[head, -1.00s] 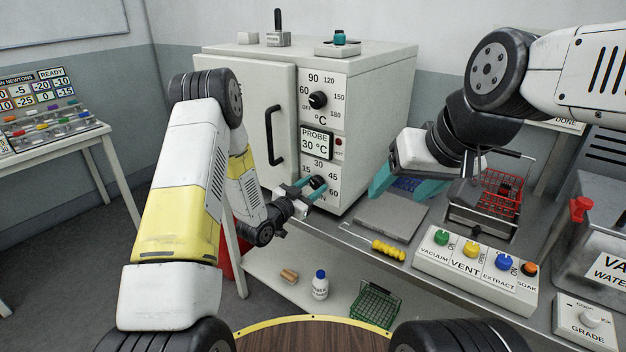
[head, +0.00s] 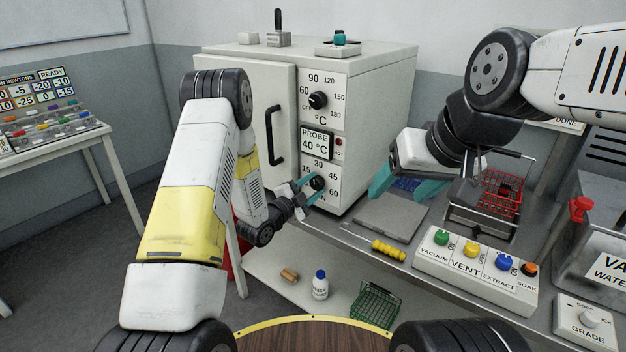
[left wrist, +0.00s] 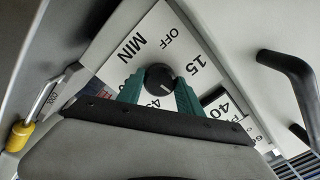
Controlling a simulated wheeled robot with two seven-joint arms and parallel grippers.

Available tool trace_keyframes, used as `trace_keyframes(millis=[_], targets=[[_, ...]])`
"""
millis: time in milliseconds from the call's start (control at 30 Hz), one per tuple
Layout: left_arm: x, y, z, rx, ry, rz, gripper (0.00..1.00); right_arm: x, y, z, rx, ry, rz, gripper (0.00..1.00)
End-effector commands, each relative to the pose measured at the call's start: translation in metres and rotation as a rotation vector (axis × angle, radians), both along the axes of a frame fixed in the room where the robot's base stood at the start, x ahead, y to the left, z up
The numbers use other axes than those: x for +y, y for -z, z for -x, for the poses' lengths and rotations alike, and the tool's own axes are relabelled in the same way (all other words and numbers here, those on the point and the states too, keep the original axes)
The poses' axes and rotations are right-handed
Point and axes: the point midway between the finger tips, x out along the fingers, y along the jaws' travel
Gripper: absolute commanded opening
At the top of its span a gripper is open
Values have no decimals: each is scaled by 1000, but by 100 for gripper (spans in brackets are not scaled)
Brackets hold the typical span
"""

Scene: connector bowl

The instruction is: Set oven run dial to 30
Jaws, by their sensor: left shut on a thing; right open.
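The oven run dial (head: 317,183) is the lower black knob on the white oven's front panel, with 15, 30, 45 and 60 marked around it. My left gripper (head: 309,190) has its teal fingers shut on this dial. In the left wrist view the dial (left wrist: 158,78) sits between the two fingers (left wrist: 160,92); OFF, 15 and part of 45 show, and the 30 mark is hidden. I cannot tell exactly where the dial's pointer stands. My right gripper (head: 422,178) is open and empty above the bench, right of the oven.
The upper temperature dial (head: 318,100) and a display (head: 316,144) reading 40 °C are above the run dial. The door handle (head: 274,136) is to the left. A grey plate (head: 390,216), a yellow-handled tool (head: 388,249) and a button box (head: 474,272) are on the bench.

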Motion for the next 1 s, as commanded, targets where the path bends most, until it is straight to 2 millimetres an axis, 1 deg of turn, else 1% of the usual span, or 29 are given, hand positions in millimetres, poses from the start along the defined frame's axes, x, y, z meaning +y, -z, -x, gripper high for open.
trace_keyframes(millis=[200, 633, 667, 733, 767, 1000], targets=[[1, 1, 0, -22, -1, -36, 2, 0, 0, 0, 0, 0, 0, 64], [1, 1, 0, -25, -1, -40, 2, 0, 0, 0, 0, 0, 0, 64], [1, 1, 0, -25, -1, -40, 48, 0, 0, 0, 0, 0, 0, 64], [1, 1, 0, -25, -1, -40, 62, 0, 0, 0, 0, 0, 0, 64], [1, 1, 0, -25, -1, -40, 64, 0, 0, 0, 0, 0, 0, 64], [0, 1, 0, -27, 0, -39, 64, 0, 0, 0, 0, 0, 0, 64]])
